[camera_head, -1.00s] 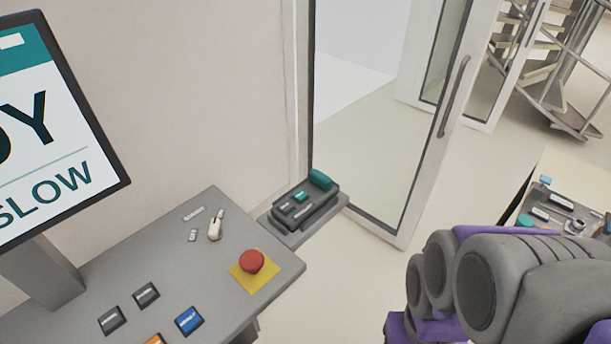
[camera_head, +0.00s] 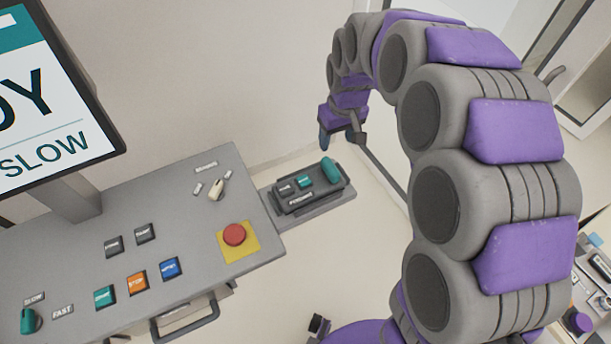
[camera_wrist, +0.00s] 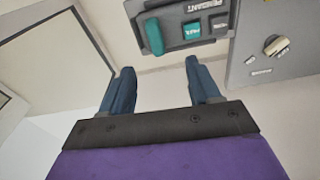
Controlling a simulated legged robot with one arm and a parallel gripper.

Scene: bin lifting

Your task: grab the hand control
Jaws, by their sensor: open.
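The hand control (camera_head: 309,188) is a dark grey box with small labelled buttons and a teal grip at its right end. It lies on a grey shelf (camera_head: 318,209) beside the control console. In the wrist view the hand control (camera_wrist: 174,43) is at the top, its teal part left of centre. My gripper (camera_head: 340,140) is above and just behind the hand control in the head view, apart from it. In the wrist view my gripper (camera_wrist: 163,80) has its two blue fingers spread, with only pale floor or wall between them.
The grey console (camera_head: 75,260) carries a red emergency button (camera_head: 234,235), several coloured buttons and a cream selector knob (camera_head: 216,190). A screen (camera_head: 50,95) stands at the left. A wall (camera_head: 220,70) rises behind the shelf. A glass door (camera_head: 590,70) is at the upper right.

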